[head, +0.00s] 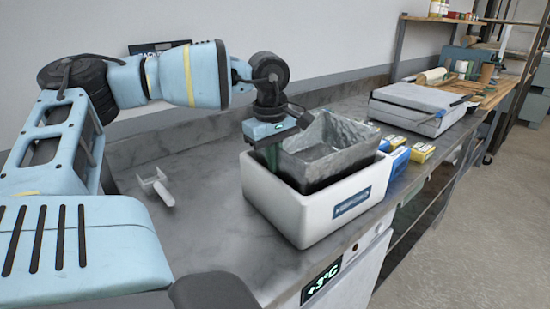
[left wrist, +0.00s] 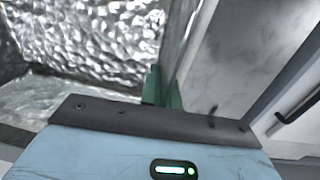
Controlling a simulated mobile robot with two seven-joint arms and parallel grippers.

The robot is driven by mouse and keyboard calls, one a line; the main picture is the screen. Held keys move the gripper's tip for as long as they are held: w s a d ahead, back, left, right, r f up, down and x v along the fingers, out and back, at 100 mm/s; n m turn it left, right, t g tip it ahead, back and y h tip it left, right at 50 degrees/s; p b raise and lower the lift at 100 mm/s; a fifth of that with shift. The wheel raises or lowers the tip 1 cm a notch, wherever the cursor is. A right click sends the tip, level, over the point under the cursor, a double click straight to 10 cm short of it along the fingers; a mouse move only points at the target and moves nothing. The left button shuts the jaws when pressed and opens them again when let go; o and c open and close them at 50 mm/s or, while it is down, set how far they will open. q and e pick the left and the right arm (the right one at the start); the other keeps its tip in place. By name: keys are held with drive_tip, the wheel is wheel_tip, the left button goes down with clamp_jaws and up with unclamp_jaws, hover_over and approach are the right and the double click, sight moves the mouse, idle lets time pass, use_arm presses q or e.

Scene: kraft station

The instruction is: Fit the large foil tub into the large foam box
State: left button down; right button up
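The large foil tub (head: 345,160) is silver and crinkled, with an open top. It sits partly inside the white large foam box (head: 335,212), and its walls stand above the box rim. Its underside is hidden, so I cannot tell whether it touches the box floor. My left gripper (head: 271,157) is at the tub's left side, above the box's left rim. In the left wrist view its green fingers (left wrist: 163,88) are close together, pinching the tub's wall (left wrist: 85,35) between them. My right gripper is not in view.
Blue boxes (head: 398,161) and a yellow box (head: 422,152) stand right of the foam box. A flat grey appliance (head: 418,106) lies behind them. A white handled tool (head: 161,188) lies left on the grey counter (head: 205,215). The counter's front edge is close to the foam box.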

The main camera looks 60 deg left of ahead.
use_arm(q)
drive_tip(key=shift+f, duration=0.5)
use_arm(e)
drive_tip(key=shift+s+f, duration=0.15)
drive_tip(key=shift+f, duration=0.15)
use_arm(q)
drive_tip(key=shift+r, duration=0.45)
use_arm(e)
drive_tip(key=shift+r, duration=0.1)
use_arm(q)
drive_tip(key=c, duration=1.2)
unclamp_jaws()
drive_tip(key=shift+f, duration=0.1)
drive_tip(key=shift+r+p, duration=1.45)
drive_tip(key=shift+r, duration=3.15)
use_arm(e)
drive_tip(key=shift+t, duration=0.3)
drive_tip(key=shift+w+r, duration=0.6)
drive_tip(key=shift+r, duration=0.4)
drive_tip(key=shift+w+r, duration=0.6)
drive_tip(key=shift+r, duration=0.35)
